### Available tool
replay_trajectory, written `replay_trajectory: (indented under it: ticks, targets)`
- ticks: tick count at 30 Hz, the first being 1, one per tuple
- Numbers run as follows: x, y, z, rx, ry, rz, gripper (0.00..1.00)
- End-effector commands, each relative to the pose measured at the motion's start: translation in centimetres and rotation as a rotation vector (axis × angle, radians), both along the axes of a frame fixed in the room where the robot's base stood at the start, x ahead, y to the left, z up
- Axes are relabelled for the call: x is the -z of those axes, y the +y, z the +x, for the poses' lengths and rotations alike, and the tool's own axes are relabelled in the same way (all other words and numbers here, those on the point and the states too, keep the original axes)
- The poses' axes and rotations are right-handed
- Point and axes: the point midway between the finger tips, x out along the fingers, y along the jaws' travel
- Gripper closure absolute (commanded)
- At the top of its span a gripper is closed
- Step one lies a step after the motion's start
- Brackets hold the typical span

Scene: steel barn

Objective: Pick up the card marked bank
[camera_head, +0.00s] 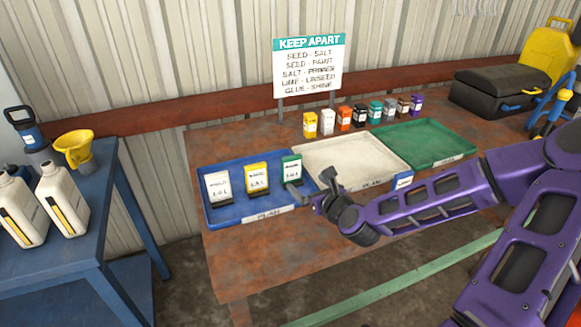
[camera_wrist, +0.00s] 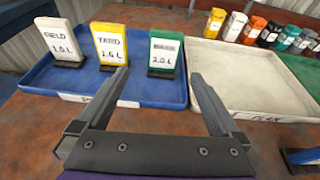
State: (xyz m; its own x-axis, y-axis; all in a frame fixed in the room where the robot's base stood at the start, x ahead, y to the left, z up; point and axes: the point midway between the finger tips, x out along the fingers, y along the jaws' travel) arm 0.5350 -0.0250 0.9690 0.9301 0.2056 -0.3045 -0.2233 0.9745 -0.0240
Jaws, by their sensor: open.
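Three upright cards on dark bases stand in the blue tray (camera_head: 236,213). The white card (camera_head: 220,188) reads FIELD in the wrist view (camera_wrist: 61,42). The yellow card (camera_head: 257,178) reads YARD there (camera_wrist: 109,44). The green-framed card (camera_head: 292,169) is at the tray's right end; its top word is too blurred to read for sure, also in the wrist view (camera_wrist: 165,51). My gripper (camera_head: 322,190) is open and empty near the blue tray's front right corner. In the wrist view its fingers (camera_wrist: 158,80) point toward the green-framed card, apart from it.
A white tray (camera_head: 350,151) and a green tray (camera_head: 428,137) stand to the right. Several small coloured containers (camera_head: 345,117) line up behind them, below a KEEP APART sign (camera_head: 309,62). A small blue-and-white piece (camera_head: 403,182) stands by the white tray's front right corner. The table's front left is bare.

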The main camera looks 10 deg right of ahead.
Motion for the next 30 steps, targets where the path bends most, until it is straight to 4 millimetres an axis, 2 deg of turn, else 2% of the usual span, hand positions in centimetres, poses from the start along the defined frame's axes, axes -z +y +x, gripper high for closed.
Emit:
replay_trajectory:
  ticks: [5,19,30]
  targets:
    - [0.1,-0.7,1.1,0.030,-0.005,0.030,0.00]
    - [2.9,1.2,9.9,0.028,-0.004,0.027,0.00]
    - [4.0,2.0,12.9,0.027,-0.003,0.026,0.00]
